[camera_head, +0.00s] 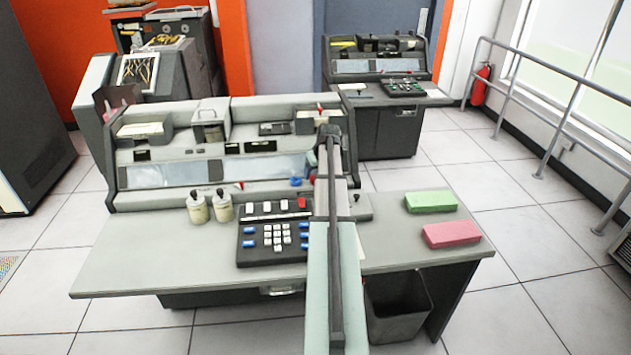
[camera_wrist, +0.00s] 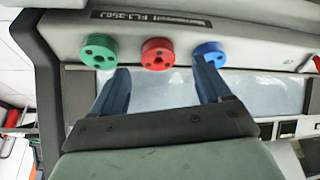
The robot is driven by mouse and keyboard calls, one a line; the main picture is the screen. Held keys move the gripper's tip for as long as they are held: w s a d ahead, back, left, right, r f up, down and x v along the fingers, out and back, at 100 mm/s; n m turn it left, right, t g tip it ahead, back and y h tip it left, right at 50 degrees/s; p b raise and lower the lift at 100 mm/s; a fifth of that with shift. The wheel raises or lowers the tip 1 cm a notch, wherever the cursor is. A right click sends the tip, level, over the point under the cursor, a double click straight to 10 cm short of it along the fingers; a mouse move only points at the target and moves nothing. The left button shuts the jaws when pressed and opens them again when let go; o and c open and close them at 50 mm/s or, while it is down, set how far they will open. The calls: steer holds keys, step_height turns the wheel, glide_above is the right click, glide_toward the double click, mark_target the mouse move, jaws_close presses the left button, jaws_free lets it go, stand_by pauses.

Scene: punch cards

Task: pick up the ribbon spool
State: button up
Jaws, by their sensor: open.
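Three round spool-like discs with holes sit in a row on the light grey machine ledge in the wrist view: a green one (camera_wrist: 98,51), a red one (camera_wrist: 158,53) and a blue one (camera_wrist: 210,54). I cannot tell which is the ribbon spool. My gripper (camera_wrist: 161,68) is open and empty, its two blue fingers spread apart. The red disc shows between the fingertips; the right fingertip overlaps the lower edge of the blue disc. In the head view the blue disc (camera_head: 296,181) shows left of my arm, and the green one is not visible there.
Two cream jars (camera_head: 210,207) and a dark keypad (camera_head: 273,238) stand on the desk (camera_head: 150,255) left of my arm. Green (camera_head: 431,201) and pink (camera_head: 452,234) card stacks lie at its right. The desk's left part is clear. A bin (camera_head: 398,305) stands below.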

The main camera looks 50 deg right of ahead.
steer(key=x, duration=0.3)
steer(key=shift+w+d+f, duration=0.15)
steer(key=shift+d+f, duration=0.05)
steer(key=shift+f, duration=0.05)
steer(key=c, duration=1.1)
steer(key=shift+r, duration=0.1)
steer(key=shift+r, duration=6.45)
steer(key=w+r+n, duration=0.1)
steer(key=w, duration=0.5)
steer(key=w+d+r+n+y, duration=0.1)
steer(key=w, duration=0.5)
steer(key=w+d+r+n, duration=0.1)
steer(key=w+r+n, duration=0.1)
steer(key=w, duration=0.4)
steer(key=shift+d, duration=0.1)
steer(key=shift+n+t+y, duration=0.3)
steer(key=w+d+r, duration=0.2)
steer(key=w+d, duration=0.1)
steer(key=shift+w+d+r, duration=0.2)
steer(key=shift+w+d, duration=0.05)
steer(key=shift+d, duration=0.05)
steer(key=shift+w+d+r, duration=0.1)
steer(key=shift+w+d, duration=0.05)
steer(key=shift+d, duration=0.2)
